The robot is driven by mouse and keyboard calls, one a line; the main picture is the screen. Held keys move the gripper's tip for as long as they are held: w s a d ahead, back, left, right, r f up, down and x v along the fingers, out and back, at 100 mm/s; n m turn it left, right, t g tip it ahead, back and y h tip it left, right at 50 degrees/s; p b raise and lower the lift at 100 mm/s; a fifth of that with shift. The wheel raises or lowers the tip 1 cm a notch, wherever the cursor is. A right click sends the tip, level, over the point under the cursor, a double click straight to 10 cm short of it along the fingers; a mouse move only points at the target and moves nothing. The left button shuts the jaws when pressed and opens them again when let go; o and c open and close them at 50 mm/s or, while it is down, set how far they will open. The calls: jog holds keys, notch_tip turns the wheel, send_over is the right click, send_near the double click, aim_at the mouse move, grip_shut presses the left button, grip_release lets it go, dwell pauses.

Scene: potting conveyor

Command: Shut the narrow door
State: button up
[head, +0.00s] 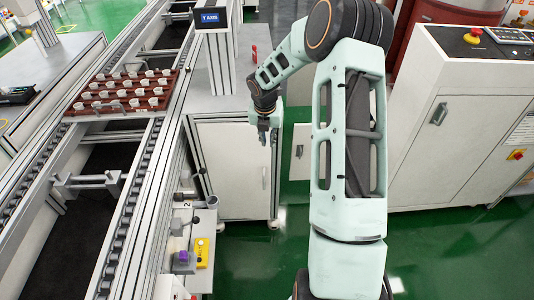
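A white cabinet (233,172) stands under the grey worktop, left of my arm. A narrow white panel with a small dark handle (300,152) shows just right of the cabinet, partly hidden behind my arm. It looks like the narrow door standing open, but its hinge side and exact angle are hard to tell. My gripper (268,140) points down in front of the cabinet's upper right part, left of that panel. It appears apart from the panel and holds nothing that I can see. Its fingers are too small to judge their opening.
A conveyor with a brown tray (115,109) of white cups runs along the left. A small display (213,18) stands on the worktop (230,84). A large white machine cabinet (455,120) stands at the right. Green floor (250,262) is clear in front of the cabinet.

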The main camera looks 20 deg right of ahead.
aim_at(264, 188)
jog(key=w+f+m+b, duration=0.1)
jog(key=f+b, duration=0.6)
jog(key=f, duration=0.2)
jog(key=w+f+m+h+b, duration=0.1)
jog(key=w+f+m+b, duration=0.1)
jog(key=f+b, duration=0.5)
jog(key=w+f+m+h+b, duration=0.1)
jog(key=w+f+m+b, duration=0.1)
jog(key=f+b, duration=0.5)
notch_tip(264, 188, down, 6)
jog(key=shift+w+d+f, duration=0.1)
jog(key=shift+f, duration=0.1)
jog(key=shift+h, duration=0.3)
jog(key=shift+c, duration=0.7)
grip_shut()
